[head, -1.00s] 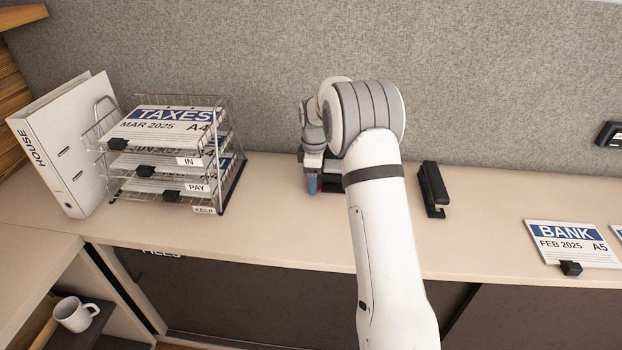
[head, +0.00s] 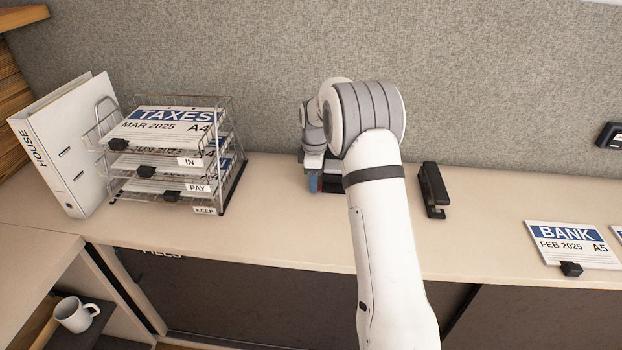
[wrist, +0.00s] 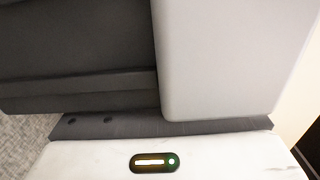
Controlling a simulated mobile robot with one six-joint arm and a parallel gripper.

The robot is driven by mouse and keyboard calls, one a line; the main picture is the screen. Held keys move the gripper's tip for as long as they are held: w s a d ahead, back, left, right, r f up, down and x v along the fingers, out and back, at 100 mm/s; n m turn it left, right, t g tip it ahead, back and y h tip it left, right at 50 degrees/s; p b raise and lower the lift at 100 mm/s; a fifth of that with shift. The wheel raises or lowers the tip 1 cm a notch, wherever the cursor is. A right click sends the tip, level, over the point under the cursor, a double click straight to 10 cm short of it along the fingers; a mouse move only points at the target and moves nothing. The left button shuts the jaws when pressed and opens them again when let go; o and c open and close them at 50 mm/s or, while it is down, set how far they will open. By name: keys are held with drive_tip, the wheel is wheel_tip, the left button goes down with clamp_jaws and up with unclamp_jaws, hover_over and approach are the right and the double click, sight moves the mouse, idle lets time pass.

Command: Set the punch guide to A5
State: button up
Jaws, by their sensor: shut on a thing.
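The hole punch (head: 331,187) is a dark shape on the desk below the back partition, mostly hidden behind my arm. My gripper (head: 317,184) is low at its left front side, with a blue fingertip showing. It is shut on a small red part, which I take to be the punch guide (head: 320,184); only a sliver of it shows. The guide's size marks cannot be read. In the wrist view, a dark grey body and a pale grey panel fill the picture close up; the grip itself is not clear there.
A black stapler (head: 433,189) lies right of my arm. A wire tray rack (head: 228,180) with paper stacks and a white binder (head: 62,150) stand at left. A BANK A5 stack (head: 570,246) lies at right. The desk front left of my gripper is clear.

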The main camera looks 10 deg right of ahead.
drive_tip(key=shift+w+a+r+p, duration=0.1)
drive_tip(key=shift+w+a+p, duration=0.15)
drive_tip(key=shift+a, duration=0.3)
drive_tip(key=shift+w+a+r+p, duration=0.1)
drive_tip(key=shift+w+a+p, duration=0.15)
drive_tip(key=shift+a, duration=0.3)
drive_tip(key=shift+a+f, duration=0.15)
drive_tip(key=shift+a, duration=0.05)
drive_tip(key=o, duration=1.4)
wheel_tip(320, 180, up, 8)
drive_tip(key=shift+f+p, duration=0.15)
drive_tip(key=shift+p, duration=0.15)
